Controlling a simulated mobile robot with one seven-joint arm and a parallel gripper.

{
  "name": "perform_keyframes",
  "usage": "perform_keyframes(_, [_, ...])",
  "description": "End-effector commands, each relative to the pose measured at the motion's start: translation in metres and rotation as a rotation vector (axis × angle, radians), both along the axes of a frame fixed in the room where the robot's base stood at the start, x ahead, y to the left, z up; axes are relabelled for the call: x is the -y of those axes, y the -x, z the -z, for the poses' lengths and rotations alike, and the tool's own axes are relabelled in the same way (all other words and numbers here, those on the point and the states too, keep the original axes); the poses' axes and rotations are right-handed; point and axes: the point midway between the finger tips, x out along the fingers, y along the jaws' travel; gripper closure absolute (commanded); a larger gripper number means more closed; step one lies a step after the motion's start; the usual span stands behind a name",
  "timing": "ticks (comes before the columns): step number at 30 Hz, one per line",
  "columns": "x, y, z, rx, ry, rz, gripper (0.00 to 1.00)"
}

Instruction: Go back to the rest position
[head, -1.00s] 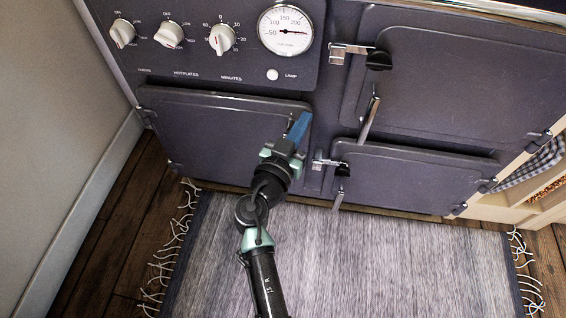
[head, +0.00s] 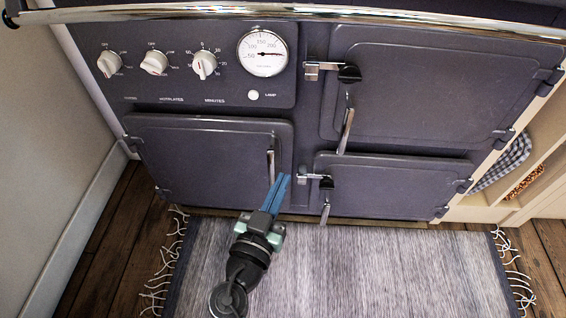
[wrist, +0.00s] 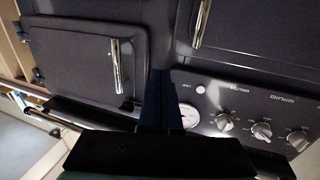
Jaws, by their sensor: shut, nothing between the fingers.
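My gripper (head: 275,192) has blue fingers, shut with nothing between them. In the head view it is low in front of the dark stove (head: 307,120), over the striped rug, near the lower right corner of the left oven door (head: 205,160). That door's upright handle (head: 271,165) shows just above the fingertips. I cannot tell the exact gap between fingertips and door. In the wrist view the fingers (wrist: 158,100) point toward the stove front, with the control knobs (wrist: 262,130) to their right.
A grey rug (head: 340,275) with fringed ends lies on the wooden floor. Two more oven doors (head: 425,85) (head: 395,185) with latches and protruding handles are on the right. A chrome rail (head: 300,14) runs along the top. A wall (head: 50,130) stands at left and an open shelf (head: 545,150) at right.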

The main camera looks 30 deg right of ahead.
Motion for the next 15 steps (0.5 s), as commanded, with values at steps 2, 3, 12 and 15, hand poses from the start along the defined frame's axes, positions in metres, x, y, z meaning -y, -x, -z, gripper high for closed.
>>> perform_keyframes(2, [-0.005,0.006,0.0,-0.002,0.001,-0.002,1.0])
perform_keyframes(3, [-0.006,0.008,0.0,-0.001,0.001,-0.001,1.0])
perform_keyframes(12, [-0.008,0.011,0.0,0.001,0.001,0.0,1.0])
perform_keyframes(15, [-0.009,0.005,-0.013,0.013,-0.01,-0.007,1.0])
